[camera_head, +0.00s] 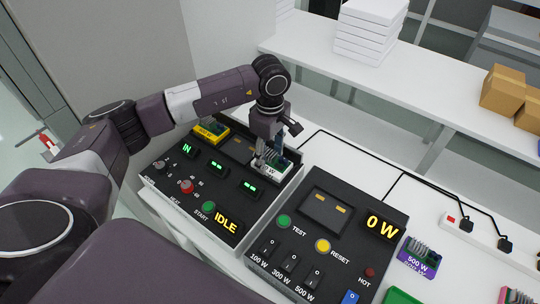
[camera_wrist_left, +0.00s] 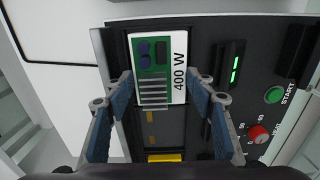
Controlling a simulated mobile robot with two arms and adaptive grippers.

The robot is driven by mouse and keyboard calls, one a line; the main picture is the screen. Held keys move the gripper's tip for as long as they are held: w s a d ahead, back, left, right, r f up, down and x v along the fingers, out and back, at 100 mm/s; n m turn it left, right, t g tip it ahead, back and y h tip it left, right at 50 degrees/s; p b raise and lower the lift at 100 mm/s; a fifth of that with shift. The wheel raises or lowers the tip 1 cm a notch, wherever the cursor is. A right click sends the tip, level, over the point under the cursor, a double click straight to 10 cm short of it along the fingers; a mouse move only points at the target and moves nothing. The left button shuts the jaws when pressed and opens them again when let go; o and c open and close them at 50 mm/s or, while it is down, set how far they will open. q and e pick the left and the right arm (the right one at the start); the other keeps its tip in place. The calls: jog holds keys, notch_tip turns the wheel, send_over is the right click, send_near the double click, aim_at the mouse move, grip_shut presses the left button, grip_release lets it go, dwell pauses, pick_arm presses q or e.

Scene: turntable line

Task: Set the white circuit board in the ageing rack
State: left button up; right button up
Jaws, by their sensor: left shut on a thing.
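The white circuit board (camera_head: 270,165) shows at the right end of the long slot in the ageing rack (camera_head: 207,185), a black console reading IDLE. In the left wrist view the board (camera_wrist_left: 155,65) has a white base marked 400 W, green top and grey fins. My left gripper (camera_head: 272,155) points down and is shut on it, with blue pads at both sides in the left wrist view (camera_wrist_left: 160,90). Whether the board touches the slot floor I cannot tell. A yellow board (camera_head: 211,129) sits at the slot's left end. My right gripper is not in view.
A test console (camera_head: 330,240) reading 0 W stands to the right of the rack. A purple 500 W board (camera_head: 419,258) lies beyond it. A power strip (camera_head: 475,238) with cables is at the far right. White boxes (camera_head: 369,28) and cardboard boxes (camera_head: 503,91) stand on the back shelf.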

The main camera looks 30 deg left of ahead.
pick_arm(q)
jog(key=shift+b, duration=0.3)
dwell(0.5)
dwell(0.4)
jog(key=o, duration=1.4)
